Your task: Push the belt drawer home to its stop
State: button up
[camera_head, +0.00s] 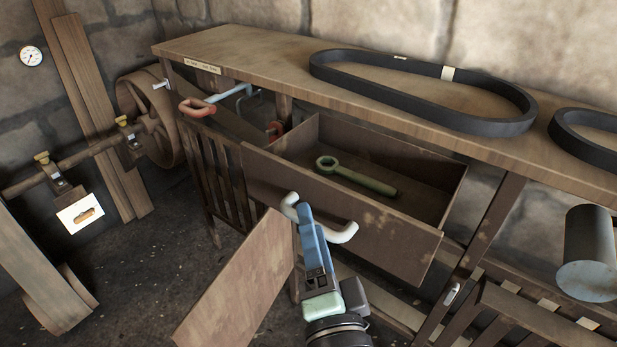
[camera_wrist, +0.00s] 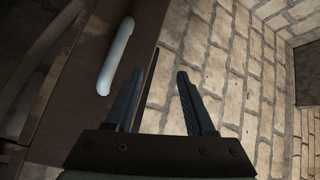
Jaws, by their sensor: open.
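The belt drawer (camera_head: 330,210) is pulled out from under the bench, with its open top showing. A green ring-ended wrench (camera_head: 362,178) lies inside it. The drawer's pale bar handle (camera_head: 343,234) is on its front, and in the wrist view the handle (camera_wrist: 115,57) is at the upper left.
The wooden bench top (camera_head: 235,48) carries a large black belt (camera_head: 430,90) and part of another belt (camera_head: 590,140). A red-and-blue handled part (camera_head: 205,104) sticks out left of the drawer. A brown board (camera_head: 240,280) stands left of my gripper. A dark cylinder (camera_head: 588,250) is at right.

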jog(key=s+d+f+m+g+p, duration=0.2)
jog(key=s+f+m+p, duration=0.2)
jog(key=s+m+p, duration=0.15)
jog(key=x, duration=0.4)
jog(key=p+x, duration=0.1)
jog(key=x, duration=0.4)
jog(key=f+x, duration=0.1)
jog(key=x, duration=0.3)
jog(key=shift+w+a, duration=0.1)
grip_shut()
dwell(1.0)
